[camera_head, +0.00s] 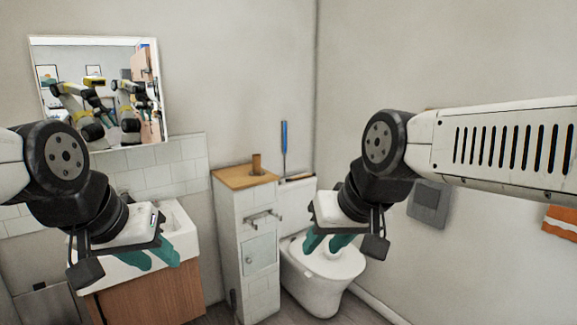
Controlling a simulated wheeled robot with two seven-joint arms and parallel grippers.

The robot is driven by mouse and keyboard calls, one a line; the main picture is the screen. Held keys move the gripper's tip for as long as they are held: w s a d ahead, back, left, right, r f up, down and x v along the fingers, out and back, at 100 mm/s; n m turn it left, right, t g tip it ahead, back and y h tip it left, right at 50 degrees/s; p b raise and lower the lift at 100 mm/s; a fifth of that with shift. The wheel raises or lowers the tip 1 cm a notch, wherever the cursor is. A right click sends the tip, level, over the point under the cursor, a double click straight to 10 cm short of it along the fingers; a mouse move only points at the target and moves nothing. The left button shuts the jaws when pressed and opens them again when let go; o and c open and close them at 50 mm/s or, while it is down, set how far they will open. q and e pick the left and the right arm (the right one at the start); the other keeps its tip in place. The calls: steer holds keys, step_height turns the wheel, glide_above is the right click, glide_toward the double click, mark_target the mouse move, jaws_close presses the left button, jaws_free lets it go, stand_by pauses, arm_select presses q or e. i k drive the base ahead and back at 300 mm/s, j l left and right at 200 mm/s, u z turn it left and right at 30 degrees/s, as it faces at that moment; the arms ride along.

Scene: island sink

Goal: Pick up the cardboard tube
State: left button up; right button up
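The cardboard tube (257,163) is a small brown cylinder standing upright on the wooden top of a narrow white cabinet (251,176). My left gripper (153,258) has teal fingers spread apart and empty, in front of the sink and left of the cabinet. My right gripper (325,245) also has its teal fingers apart with nothing between them. It appears in front of the toilet, to the right of and lower in the picture than the tube. Both grippers are clear of the tube.
A white sink (178,226) on a wooden base stands left of the cabinet. A toilet (318,285) stands right of it, with a blue-handled object (284,145) upright behind. A mirror (100,90) hangs at left. An orange towel (562,222) hangs at the right wall.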

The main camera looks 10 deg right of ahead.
mark_target(257, 162)
steer(key=i+l+u, duration=0.15)
steer(key=i+l, duration=0.45)
steer(key=i, duration=0.2)
steer(key=i+l+u, duration=0.15)
steer(key=i+l, duration=0.5)
steer(key=i, duration=0.15)
